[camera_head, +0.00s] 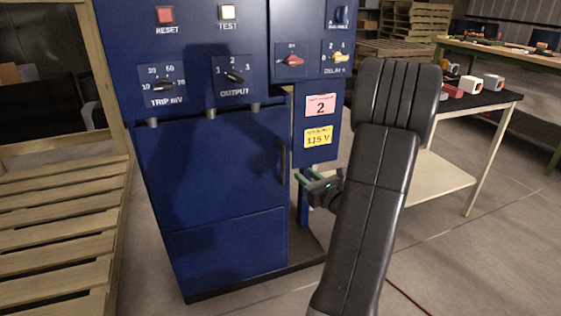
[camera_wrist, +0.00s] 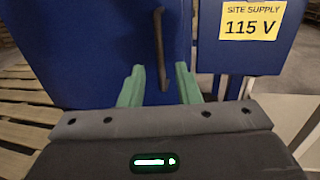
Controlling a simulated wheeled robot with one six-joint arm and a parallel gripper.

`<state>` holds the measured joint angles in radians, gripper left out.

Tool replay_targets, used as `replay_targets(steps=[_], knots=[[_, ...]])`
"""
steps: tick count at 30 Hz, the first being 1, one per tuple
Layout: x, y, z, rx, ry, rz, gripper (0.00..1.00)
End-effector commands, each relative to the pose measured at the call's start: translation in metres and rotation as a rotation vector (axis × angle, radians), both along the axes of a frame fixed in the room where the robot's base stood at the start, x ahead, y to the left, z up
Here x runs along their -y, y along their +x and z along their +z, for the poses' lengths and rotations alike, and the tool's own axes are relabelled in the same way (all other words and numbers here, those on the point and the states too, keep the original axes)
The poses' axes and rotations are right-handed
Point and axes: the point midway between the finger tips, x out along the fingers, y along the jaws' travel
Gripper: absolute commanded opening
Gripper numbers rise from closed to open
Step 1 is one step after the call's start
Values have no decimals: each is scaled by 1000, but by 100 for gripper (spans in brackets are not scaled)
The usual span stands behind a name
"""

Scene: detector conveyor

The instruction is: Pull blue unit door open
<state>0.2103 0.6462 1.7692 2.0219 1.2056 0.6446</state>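The blue unit (camera_head: 196,45) stands at centre-left in the head view, with its blue door (camera_head: 210,165) below the control panel. No open gap shows along the door. A dark vertical handle (camera_head: 283,160) sits near the door's right edge. The handle (camera_wrist: 160,45) is also in the wrist view, where it lies between the two green fingertips in the picture. My gripper (camera_head: 304,177) is in front of the door's right side, a little below the handle's middle. In the wrist view my gripper (camera_wrist: 159,82) is open, its fingers apart. Whether they touch the handle cannot be told.
A blue panel with a "115 V" label (camera_head: 318,137) stands right of the door. A wooden pallet (camera_head: 65,240) is on the left. A table (camera_head: 480,98) with small objects stands at right. Bare floor (camera_head: 470,260) lies at lower right.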

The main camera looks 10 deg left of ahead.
Motion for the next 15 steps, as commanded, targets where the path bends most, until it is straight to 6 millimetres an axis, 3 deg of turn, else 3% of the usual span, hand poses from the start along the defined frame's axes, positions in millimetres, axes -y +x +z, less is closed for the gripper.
replay_targets(steps=[15], knots=[[-74,70,-2,1,-4,5,30]])
